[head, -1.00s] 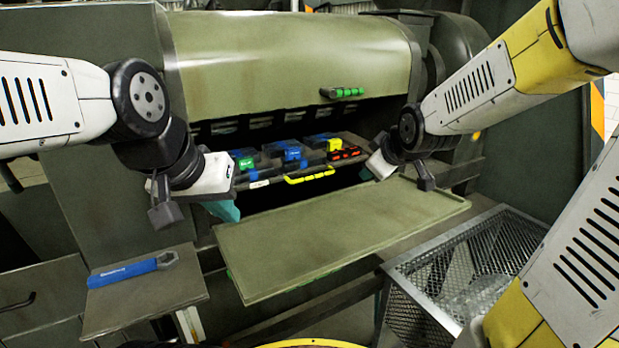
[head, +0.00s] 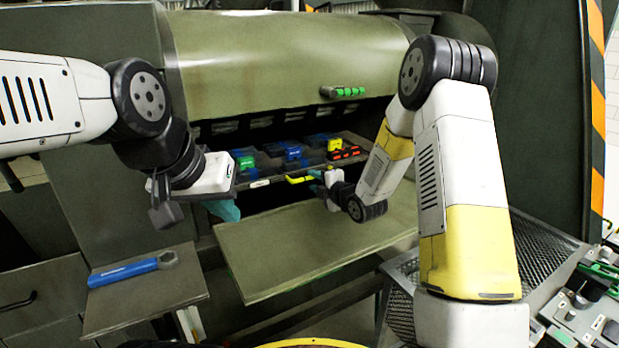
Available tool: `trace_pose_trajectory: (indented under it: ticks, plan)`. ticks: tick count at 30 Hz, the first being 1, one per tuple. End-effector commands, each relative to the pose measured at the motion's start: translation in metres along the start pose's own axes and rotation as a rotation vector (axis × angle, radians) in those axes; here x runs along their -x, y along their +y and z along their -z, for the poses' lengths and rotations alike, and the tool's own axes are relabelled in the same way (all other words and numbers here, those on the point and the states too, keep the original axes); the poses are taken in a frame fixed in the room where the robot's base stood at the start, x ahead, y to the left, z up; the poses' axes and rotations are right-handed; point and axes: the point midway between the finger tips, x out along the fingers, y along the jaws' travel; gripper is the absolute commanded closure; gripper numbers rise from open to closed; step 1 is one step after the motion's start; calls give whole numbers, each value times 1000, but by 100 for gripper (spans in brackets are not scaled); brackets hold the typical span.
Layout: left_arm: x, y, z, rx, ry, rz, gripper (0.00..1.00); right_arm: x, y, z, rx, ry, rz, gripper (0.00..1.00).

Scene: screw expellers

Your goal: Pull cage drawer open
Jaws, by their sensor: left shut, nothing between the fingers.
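A tray-like drawer with a yellow handle (head: 297,180) sits inside the machine opening, below the hood; I take it for the cage drawer. It looks pushed in. My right gripper (head: 318,183) is at the right end of the yellow handle and hides part of it. I cannot tell whether its fingers are around the handle or only beside it. My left gripper (head: 225,211) is shut and empty, left of the opening and apart from the yellow handle.
The green hood (head: 280,55) with a green handle (head: 345,92) is above. A flat olive flap (head: 290,250) juts out below the opening. A blue wrench (head: 130,269) lies on a side shelf. A metal mesh bin (head: 540,255) stands right, partly behind my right arm.

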Motion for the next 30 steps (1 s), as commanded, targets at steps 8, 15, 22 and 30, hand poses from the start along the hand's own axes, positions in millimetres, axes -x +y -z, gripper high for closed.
trace_pose_trajectory:
  ticks: [8,15,22,30]
  plan:
    - [0,0,0,0,0,0,100,-39,0,0,-1,0,0,66]
    - [0,0,0,0,0,0,100,-46,0,0,-2,-1,0,66]
    - [0,0,0,0,0,0,100,-45,0,0,-2,-1,1,86]
    - [0,0,0,0,0,0,100,-45,0,0,-2,-1,1,100]
